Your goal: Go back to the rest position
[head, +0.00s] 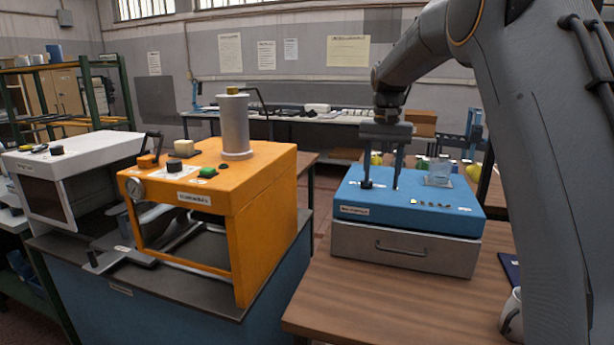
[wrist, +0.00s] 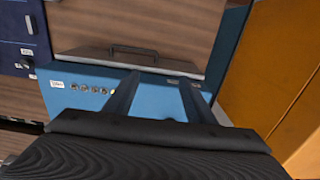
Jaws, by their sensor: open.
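My gripper (head: 381,186) hangs pointing down over the blue top of a box-shaped machine (head: 440,212). Its two fingers are apart, with nothing between them. In the wrist view, the gripper (wrist: 160,84) shows its two fingers spread in front of the machine's blue panel (wrist: 85,100). I cannot tell whether the fingertips touch the blue top. The machine's grey drawer front with a handle (head: 400,249) looks shut.
The machine stands on a wooden table (head: 375,305). An orange press (head: 265,200) stands on a bench at the left, beside a white machine (head: 85,170). A mug (head: 512,318) is at the lower right.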

